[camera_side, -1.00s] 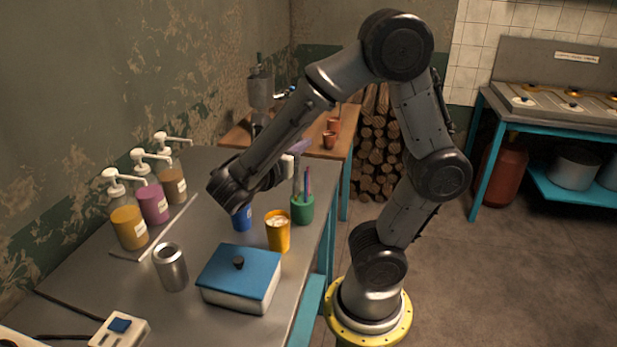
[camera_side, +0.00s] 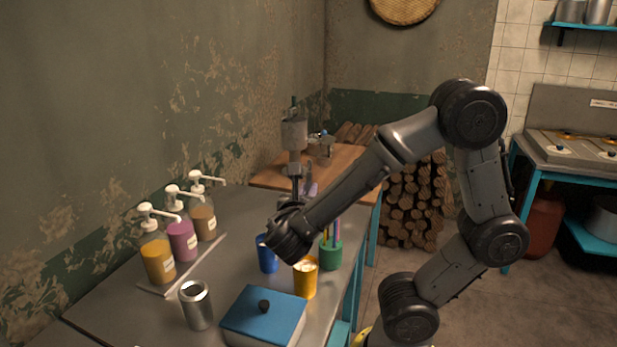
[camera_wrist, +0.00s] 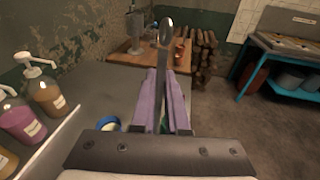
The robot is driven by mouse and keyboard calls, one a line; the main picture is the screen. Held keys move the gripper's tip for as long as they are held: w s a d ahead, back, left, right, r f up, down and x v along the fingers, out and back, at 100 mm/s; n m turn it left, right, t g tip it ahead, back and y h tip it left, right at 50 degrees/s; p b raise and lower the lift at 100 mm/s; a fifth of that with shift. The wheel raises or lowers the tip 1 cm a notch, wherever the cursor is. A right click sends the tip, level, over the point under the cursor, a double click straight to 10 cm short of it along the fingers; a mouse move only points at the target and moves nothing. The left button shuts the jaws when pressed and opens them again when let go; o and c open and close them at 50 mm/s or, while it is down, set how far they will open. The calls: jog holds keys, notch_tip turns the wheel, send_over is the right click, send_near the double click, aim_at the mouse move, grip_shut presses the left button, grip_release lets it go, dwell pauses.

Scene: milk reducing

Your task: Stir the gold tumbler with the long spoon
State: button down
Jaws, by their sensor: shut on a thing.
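The gold tumbler (camera_side: 306,280) stands upright on the grey table in the side view, with pale contents at its rim. My gripper (camera_wrist: 163,78) has two purple fingers, shut on the long spoon (camera_wrist: 165,32) in the wrist view. The spoon's bowl extends beyond the fingertips, clear of any cup. In the side view the purple fingers (camera_side: 311,190) show small behind my wrist, above the table and away from the gold tumbler. The spoon cannot be told clearly there.
A blue cup (camera_side: 267,257) and a green holder with utensils (camera_side: 331,254) stand close to the gold tumbler. A blue-lidded box (camera_side: 262,318) and a silver tumbler (camera_side: 195,306) are in front. Pump bottles (camera_side: 182,240) line the left.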

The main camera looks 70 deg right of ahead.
jog(key=shift+a+f, duration=0.1)
jog(key=shift+f, duration=2.45)
jog(key=shift+a+f, duration=0.2)
jog(key=shift+f, duration=1.25)
jog(key=shift+a+f, duration=0.2)
jog(key=shift+f, duration=1.2)
jog(key=shift+a, duration=0.15)
